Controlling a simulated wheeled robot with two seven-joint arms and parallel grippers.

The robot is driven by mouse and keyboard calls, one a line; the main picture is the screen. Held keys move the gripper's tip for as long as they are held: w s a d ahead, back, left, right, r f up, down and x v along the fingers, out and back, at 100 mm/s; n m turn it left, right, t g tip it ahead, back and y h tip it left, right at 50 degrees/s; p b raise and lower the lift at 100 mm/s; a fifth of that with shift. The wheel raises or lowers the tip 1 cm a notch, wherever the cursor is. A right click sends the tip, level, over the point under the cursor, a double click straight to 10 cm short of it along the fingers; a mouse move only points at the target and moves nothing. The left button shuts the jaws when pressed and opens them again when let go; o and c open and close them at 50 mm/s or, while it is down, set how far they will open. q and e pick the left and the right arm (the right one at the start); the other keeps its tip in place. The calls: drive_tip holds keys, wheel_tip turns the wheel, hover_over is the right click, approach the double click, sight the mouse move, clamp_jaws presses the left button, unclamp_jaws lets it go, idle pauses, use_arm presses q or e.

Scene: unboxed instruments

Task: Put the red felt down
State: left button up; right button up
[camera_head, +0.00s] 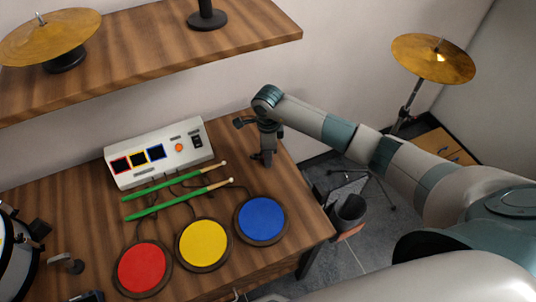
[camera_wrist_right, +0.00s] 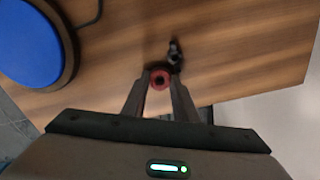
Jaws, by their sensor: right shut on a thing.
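The red felt (camera_wrist_right: 160,79) is a small red ring with a dark centre hole. In the right wrist view it sits between the fingertips of my right gripper (camera_wrist_right: 159,84), which is shut on it. In the head view my right gripper (camera_head: 263,157) points down over the right back part of the wooden table (camera_head: 292,205), to the right of the white control box. The felt cannot be made out there. Whether the felt touches the table is not clear. My left gripper is not in view.
A white box (camera_head: 160,153), two green sticks (camera_head: 160,185), and red (camera_head: 142,267), yellow (camera_head: 202,243) and blue (camera_head: 262,220) pads occupy the table. A small dark object (camera_wrist_right: 175,54) lies just beyond the felt. A shelf (camera_head: 140,50) with a cymbal (camera_head: 45,40) overhangs behind.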

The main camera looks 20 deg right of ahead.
drive_tip(key=o, duration=0.9)
drive_tip(key=shift+c, duration=0.2)
drive_tip(key=shift+o, duration=0.7)
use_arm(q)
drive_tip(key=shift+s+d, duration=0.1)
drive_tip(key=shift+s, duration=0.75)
use_arm(e)
drive_tip(key=shift+r, duration=0.1)
drive_tip(key=shift+r, duration=0.2)
wheel_tip(320, 180, up, 2)
drive_tip(key=shift+r+b, duration=0.15)
drive_tip(key=shift+b, duration=0.15)
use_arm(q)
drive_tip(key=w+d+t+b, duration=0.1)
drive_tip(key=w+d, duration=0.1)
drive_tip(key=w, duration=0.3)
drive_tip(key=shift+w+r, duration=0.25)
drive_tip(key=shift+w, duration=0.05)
use_arm(e)
drive_tip(key=shift+r, duration=2.4)
